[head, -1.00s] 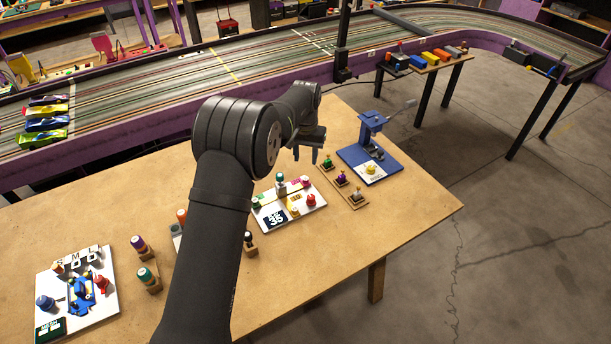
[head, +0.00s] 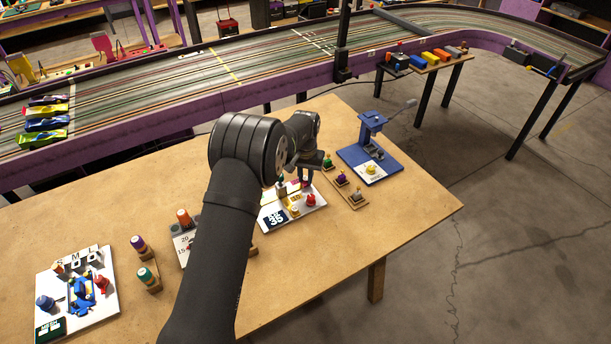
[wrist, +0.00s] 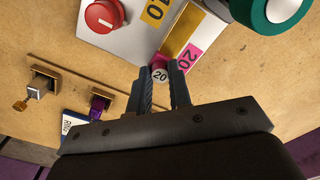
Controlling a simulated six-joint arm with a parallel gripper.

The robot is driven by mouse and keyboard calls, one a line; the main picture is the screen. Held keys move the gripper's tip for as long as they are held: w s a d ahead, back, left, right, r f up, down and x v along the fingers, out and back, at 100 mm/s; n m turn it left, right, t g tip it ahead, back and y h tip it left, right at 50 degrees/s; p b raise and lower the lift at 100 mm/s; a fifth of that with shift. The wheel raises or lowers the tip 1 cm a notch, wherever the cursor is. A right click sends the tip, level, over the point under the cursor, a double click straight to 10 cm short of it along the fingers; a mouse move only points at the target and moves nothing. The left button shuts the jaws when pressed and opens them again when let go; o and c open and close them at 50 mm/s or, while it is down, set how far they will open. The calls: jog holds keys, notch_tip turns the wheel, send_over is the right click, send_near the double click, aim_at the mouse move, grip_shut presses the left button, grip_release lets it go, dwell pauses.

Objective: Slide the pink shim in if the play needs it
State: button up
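A white board (head: 278,225) on the table carries a dark label, yellow strips, a red knob (head: 310,200) and a teal-topped piece that my arm partly hides.
A wooden rack (head: 357,203) with green, purple and grey-gold knobbed pieces stands close to the right. A blue stand (head: 372,150) is behind it. The red knob (wrist: 103,14) and a large teal cylinder (wrist: 275,12) flank the gripper. The table's right corner is clear.

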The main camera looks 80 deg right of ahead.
grip_shut()
jog(key=shift+w+a, duration=1.55)
jog(key=shift+w, duration=0.05)
jog(key=o, duration=0.6)
grip_release()
jog(key=shift+w, duration=0.1)
